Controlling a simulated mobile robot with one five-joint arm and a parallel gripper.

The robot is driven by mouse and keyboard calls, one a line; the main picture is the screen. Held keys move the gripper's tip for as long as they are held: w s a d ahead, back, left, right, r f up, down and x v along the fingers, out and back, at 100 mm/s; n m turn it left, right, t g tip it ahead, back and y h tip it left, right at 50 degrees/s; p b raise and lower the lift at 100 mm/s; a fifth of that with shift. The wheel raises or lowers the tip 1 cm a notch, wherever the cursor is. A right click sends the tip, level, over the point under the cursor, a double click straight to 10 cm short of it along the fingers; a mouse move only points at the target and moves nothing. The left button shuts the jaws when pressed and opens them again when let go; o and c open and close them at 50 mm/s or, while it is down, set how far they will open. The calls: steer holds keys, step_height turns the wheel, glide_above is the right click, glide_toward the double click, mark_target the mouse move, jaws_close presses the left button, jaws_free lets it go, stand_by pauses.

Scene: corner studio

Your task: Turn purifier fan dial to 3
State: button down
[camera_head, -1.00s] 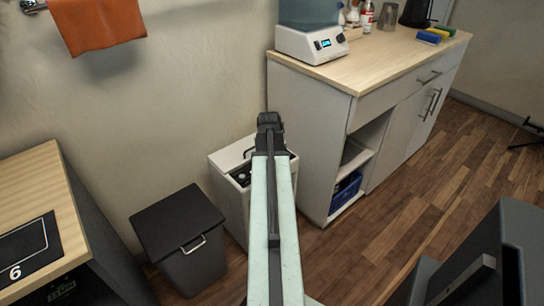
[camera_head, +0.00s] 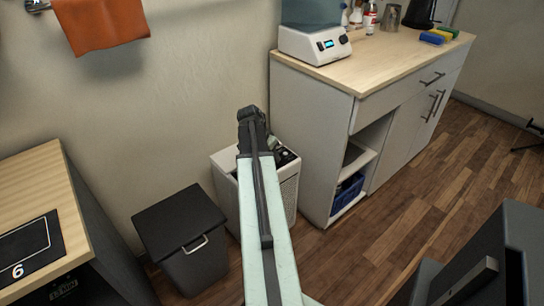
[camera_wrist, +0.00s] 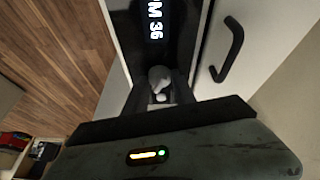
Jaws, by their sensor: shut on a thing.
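The purifier (camera_head: 289,190) is a white box standing on the floor against the cabinet's left side, partly hidden behind my arm. In the wrist view, its black top panel (camera_wrist: 130,35) shows a lit display reading "PM 36". A small grey dial (camera_wrist: 159,77) sits on this panel below the display. My gripper (camera_wrist: 161,95) is shut on the dial, with a dark finger on each side of it. In the head view the jaws and dial are hidden or too small to make out. The dial's scale marks cannot be read.
A black curved handle (camera_wrist: 230,48) rises from the purifier's white top beside the panel. A dark lidded bin (camera_head: 181,240) stands left of the purifier. The wooden-topped cabinet (camera_head: 310,140) stands close on its right. Open wooden floor lies in front and to the right.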

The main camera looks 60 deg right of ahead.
steer(key=shift+m, duration=0.5)
steer(key=c, duration=1.3)
jaws_free()
steer(key=p+v, duration=0.7)
steer(key=shift+w+a+r, duration=0.1)
steer(key=shift+w+r, duration=0.1)
steer(key=shift+r, duration=0.15)
